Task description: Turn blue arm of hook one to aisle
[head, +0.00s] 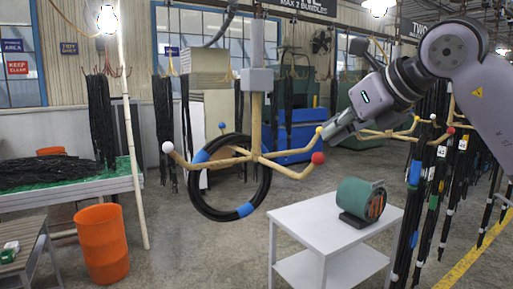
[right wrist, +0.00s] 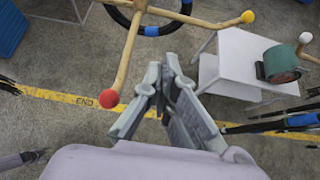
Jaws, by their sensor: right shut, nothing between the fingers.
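A wooden hook (head: 257,112) hangs from above, its arms spreading from a low hub. Its ball tips are white (head: 168,147), blue (head: 222,126), yellow (head: 320,130) and red (head: 318,158). The blue arm points to the back left. A black hose coil (head: 191,190) with blue bands hangs on the left side of the hook; which arm bears it I cannot tell. My right gripper (head: 330,131) is shut and empty, close to the yellow tip in the head view. In the right wrist view, the gripper (right wrist: 158,76) lies between the red ball (right wrist: 109,98) and the yellow ball (right wrist: 248,17). My left gripper is not in view.
A white cart (head: 290,222) with a green reel (head: 361,198) stands below the hook. Another hook and several hanging hoses (head: 433,195) are at the right. An orange bin (head: 102,243) and a hose table (head: 110,184) are at the left. Open floor lies between.

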